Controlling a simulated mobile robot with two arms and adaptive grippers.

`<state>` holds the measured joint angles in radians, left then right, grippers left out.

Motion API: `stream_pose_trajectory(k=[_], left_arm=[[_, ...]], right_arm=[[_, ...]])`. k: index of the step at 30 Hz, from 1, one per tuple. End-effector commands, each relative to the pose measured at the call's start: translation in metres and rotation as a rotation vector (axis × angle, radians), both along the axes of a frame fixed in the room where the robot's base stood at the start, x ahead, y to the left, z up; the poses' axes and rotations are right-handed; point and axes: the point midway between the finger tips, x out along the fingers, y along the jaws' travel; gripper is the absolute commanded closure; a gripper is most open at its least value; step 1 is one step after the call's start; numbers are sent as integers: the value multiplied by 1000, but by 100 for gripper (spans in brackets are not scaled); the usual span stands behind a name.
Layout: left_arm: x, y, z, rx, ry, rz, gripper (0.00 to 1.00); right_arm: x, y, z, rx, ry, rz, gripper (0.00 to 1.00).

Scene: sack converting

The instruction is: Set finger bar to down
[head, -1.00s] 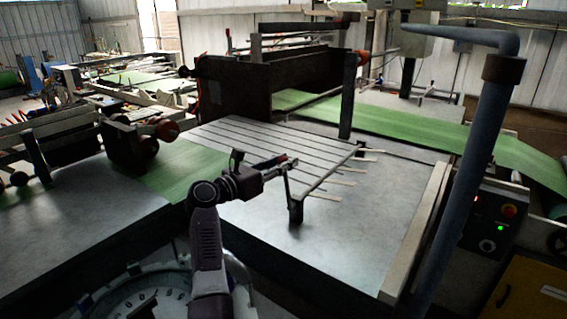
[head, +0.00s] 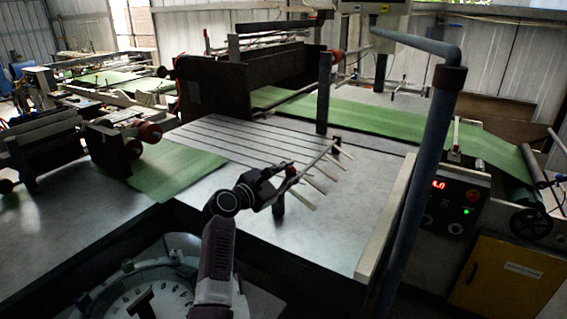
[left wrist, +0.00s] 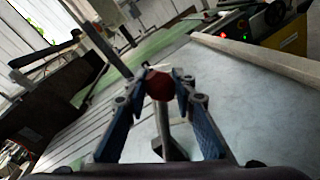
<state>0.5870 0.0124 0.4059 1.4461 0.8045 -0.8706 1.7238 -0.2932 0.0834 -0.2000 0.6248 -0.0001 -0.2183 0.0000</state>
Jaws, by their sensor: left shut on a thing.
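The finger bar (head: 321,156) is a thin dark bar across the near right end of the slatted table section. Several pale fingers (head: 322,173) stick out from it toward the lower right. Its near end stands by a dark post (head: 279,204). My left gripper (head: 290,171) is at this near end, shut on a red knob, which shows between the two blue fingers in the left wrist view (left wrist: 158,85). A grey rod and post (left wrist: 168,138) show below the knob. I cannot tell the bar's exact tilt. My right gripper is not in view.
The grey metal table (head: 325,233) is bare in front of the bar. A pale rail (head: 384,222) and a bent blue-grey pipe (head: 422,170) stand at right. Beyond them is a control panel (head: 452,205) with red digits. A green web (head: 400,121) runs behind.

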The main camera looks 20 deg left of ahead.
Motion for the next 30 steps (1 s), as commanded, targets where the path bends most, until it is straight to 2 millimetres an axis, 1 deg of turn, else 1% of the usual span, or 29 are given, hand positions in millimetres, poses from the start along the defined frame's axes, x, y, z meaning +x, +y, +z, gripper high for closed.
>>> stream_pose_trajectory(k=[1,8,13,22,23,27,30], left_arm=[[0,-1,1,22,-6,5,100],[-1,-8,-3,83,-15,7,100],[-1,-9,-5,96,-17,5,100],[-2,-10,-7,95,-13,3,100],[-2,-11,-7,95,-13,3,72],[-2,-11,-7,94,-13,3,57],[-2,-11,-6,92,-14,2,57]], right_arm=[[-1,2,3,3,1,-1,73],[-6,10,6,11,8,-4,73],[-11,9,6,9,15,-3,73],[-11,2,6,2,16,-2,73],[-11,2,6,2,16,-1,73],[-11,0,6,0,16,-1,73],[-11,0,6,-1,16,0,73]])
